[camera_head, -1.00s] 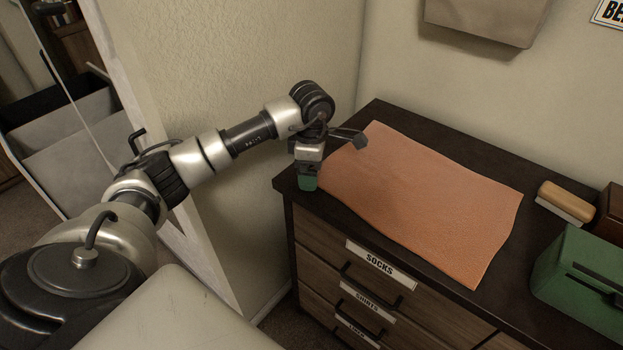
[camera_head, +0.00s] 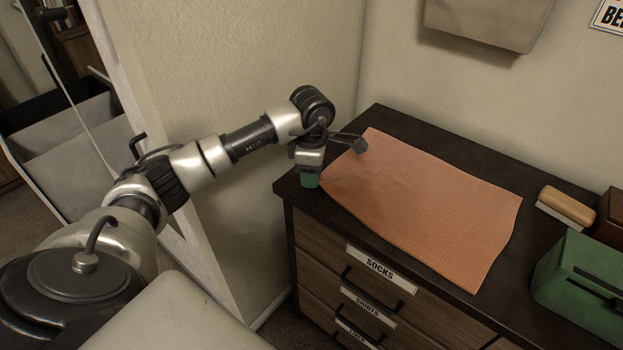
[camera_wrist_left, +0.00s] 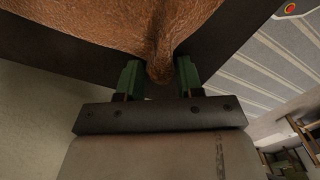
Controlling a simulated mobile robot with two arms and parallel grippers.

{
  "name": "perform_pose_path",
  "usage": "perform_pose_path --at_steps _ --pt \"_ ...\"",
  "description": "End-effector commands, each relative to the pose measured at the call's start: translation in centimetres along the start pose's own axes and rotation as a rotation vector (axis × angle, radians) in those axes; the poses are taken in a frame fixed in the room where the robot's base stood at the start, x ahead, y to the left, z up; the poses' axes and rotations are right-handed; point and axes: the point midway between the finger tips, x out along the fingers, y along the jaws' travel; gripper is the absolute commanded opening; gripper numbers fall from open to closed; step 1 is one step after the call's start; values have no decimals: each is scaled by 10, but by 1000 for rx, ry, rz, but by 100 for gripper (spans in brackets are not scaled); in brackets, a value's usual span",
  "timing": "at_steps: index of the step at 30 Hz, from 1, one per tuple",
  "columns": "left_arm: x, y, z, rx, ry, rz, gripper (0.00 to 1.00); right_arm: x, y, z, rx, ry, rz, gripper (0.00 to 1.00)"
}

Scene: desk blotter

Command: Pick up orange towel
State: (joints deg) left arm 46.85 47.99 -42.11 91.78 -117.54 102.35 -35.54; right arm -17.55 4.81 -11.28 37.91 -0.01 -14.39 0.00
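The orange towel (camera_head: 430,205) lies spread on the dark dresser top, with wrinkles near its left end. My left gripper (camera_head: 308,180) is at the towel's left edge, pointing down, its green fingertips low beside the dresser's front-left corner. In the left wrist view the towel (camera_wrist_left: 110,22) narrows into a bunched fold between the two green fingers (camera_wrist_left: 160,78), which close on it from both sides. The rest of the towel still lies on the dresser. My right gripper is not in view.
The dark dresser top (camera_head: 440,140) has a wall behind it and labelled drawers below. A brush (camera_head: 567,205), a green box (camera_head: 585,285) and a brown box (camera_head: 612,215) stand at the right. A wall pouch (camera_head: 485,20) hangs above.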

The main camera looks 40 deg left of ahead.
Motion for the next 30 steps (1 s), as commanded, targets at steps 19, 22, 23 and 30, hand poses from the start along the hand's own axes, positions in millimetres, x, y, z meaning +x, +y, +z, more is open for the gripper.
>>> perform_pose_path --at_steps 19,22,23,30 --pt "2 -1 0 1 3 -4 0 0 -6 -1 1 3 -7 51" --pt "1 -1 0 1 3 -4 0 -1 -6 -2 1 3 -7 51" --pt "-1 -1 0 1 3 -4 0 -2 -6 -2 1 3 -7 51" --pt "-41 0 -1 0 2 0 0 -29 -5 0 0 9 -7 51"
